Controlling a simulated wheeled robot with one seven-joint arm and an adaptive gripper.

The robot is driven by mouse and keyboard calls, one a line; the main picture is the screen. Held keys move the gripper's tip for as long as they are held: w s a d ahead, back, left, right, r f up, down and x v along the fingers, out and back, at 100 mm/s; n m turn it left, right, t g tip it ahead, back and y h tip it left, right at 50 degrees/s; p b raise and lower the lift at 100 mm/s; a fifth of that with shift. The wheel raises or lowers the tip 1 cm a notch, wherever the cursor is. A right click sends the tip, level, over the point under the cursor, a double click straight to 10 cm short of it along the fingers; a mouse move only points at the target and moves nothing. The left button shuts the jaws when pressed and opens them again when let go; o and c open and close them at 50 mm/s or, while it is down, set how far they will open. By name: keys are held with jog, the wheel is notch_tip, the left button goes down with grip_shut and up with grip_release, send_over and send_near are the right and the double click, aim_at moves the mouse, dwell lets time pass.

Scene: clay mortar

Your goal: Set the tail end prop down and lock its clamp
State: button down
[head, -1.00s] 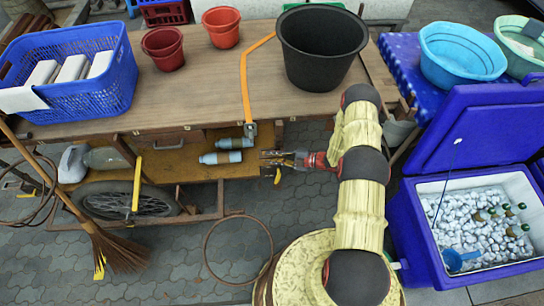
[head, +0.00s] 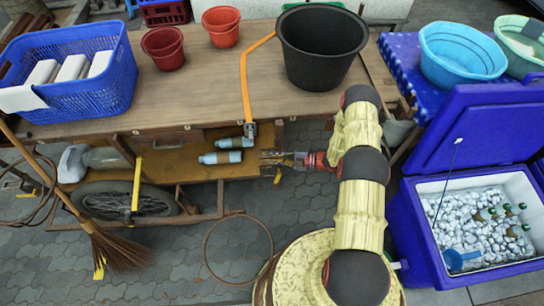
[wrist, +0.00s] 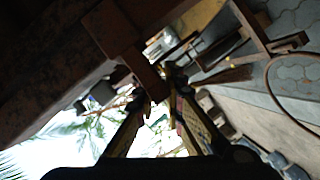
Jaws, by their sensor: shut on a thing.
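My gripper (head: 274,157) is at the right end of the cart's lower shelf, below the table top. In the wrist view my gripper's fingers (wrist: 158,98) close on the lower end of a rusty brown post (wrist: 140,68), which looks like the tail end prop. The post hangs from a rusty frame and its end is partly hidden by the fingers.
Two bottles (head: 221,157) lie on the lower shelf (head: 190,172), left of my gripper. An orange strap (head: 244,85) hangs over the table edge. A metal hoop (head: 205,250) lies on the paving. A blue cooler (head: 400,235) stands open at right.

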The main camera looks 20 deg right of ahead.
notch_tip(320, 180, down, 10)
jog(key=b, duration=0.6)
jog(key=shift+b, duration=0.35)
jog(key=shift+f, duration=0.1)
jog(key=c, duration=1.9)
grip_release()
jog(key=shift+d, duration=0.15)
jog(key=v, duration=1.2)
jog(key=shift+s, duration=0.1)
